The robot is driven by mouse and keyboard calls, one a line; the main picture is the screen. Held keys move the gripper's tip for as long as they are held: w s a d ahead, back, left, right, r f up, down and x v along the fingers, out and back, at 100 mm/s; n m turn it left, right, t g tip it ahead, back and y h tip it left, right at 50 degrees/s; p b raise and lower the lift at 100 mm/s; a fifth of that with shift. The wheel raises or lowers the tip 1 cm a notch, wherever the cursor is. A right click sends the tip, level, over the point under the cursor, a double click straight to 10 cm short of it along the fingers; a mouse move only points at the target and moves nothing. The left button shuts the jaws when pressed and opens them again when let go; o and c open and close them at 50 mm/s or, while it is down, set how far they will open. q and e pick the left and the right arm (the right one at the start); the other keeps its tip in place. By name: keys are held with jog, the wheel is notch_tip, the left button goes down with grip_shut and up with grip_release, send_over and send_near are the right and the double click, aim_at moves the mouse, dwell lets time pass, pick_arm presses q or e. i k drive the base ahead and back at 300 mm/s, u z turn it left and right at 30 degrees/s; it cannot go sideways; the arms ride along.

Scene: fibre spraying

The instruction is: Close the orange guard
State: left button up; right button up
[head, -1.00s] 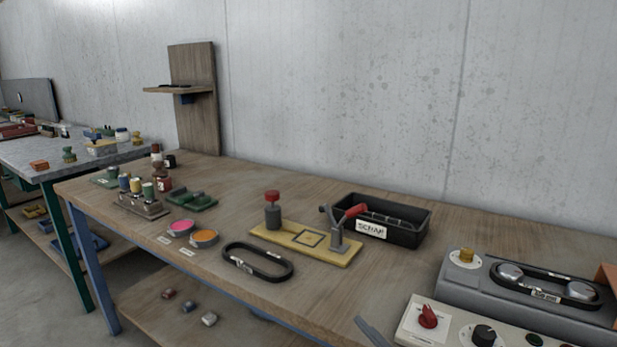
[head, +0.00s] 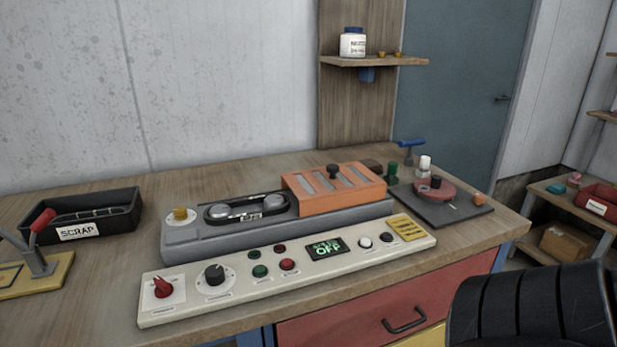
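The orange guard (head: 340,198) is a slotted box-shaped cover with a black knob (head: 333,170) on top. It sits at the right end of the grey machine bed (head: 185,241). To its left, the black belt (head: 233,219) around two silver pulleys (head: 275,202) is uncovered. Neither of my grippers shows in the head view. A black ribbed shape stands at the lower right corner; I cannot tell what it is.
A cream control panel (head: 200,305) with knobs, buttons and a display reading OFF lies before the machine. A black scrap bin (head: 125,209) stands left. A dark plate with a red disc (head: 437,187) lies right of the guard.

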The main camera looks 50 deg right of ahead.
aim_at(368, 187)
jog(key=u, duration=1.2)
jog(key=k, duration=0.8)
jog(key=z, duration=1.4)
